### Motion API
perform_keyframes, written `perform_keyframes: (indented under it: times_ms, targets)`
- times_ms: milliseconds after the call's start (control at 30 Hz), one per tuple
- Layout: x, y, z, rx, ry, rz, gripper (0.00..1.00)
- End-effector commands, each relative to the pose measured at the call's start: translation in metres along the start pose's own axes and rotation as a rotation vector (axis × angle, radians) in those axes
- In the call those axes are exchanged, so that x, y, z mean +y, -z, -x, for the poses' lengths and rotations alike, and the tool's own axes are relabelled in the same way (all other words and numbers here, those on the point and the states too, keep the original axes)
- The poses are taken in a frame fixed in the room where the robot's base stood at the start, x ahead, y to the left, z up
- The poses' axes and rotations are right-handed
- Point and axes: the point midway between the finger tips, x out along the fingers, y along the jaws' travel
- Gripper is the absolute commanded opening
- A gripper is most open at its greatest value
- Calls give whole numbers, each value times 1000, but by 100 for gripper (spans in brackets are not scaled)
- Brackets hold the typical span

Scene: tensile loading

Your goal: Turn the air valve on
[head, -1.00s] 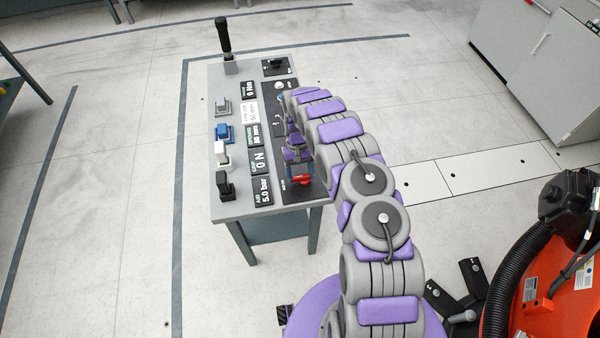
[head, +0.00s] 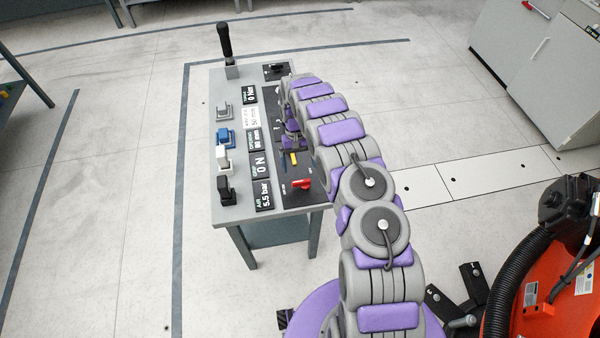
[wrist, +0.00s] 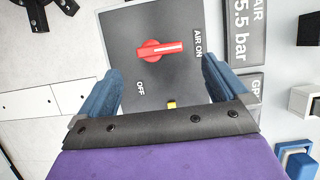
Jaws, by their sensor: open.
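The air valve is a red rotary handle (wrist: 160,50) on a dark plate (wrist: 122,25). Its white line points right, towards the "AIR ON" label (wrist: 198,44); the "OFF" label (wrist: 140,88) is below. The red handle (head: 302,184) is uncovered at the near end of the panel in the head view. My gripper (wrist: 163,74) is open and empty, its blue fingers either side of and apart from the handle in the wrist view. In the head view my gripper (head: 293,146) is farther up the panel, partly hidden by my arm. The air display (wrist: 243,28) reads 5.5 bar.
The grey console (head: 218,80) carries a black lever (head: 225,45), a blue switch (head: 225,136), a white switch (head: 222,156) and a black switch (head: 225,190). A small yellow part (head: 293,158) is near my gripper. Orange equipment (head: 530,270) stands at lower right.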

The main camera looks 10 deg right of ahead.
Motion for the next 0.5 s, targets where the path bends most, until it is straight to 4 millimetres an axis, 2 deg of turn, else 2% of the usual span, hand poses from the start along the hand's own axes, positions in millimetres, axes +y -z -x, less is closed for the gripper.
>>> perform_keyframes:
  times_ms: [33,233,400,500]
  targets:
    - [-1,1,13,5,0,1,100]
    - [0,2,56,8,1,0,100]
    - [0,2,83,6,1,0,100]
    - [-1,2,92,3,0,1,100]
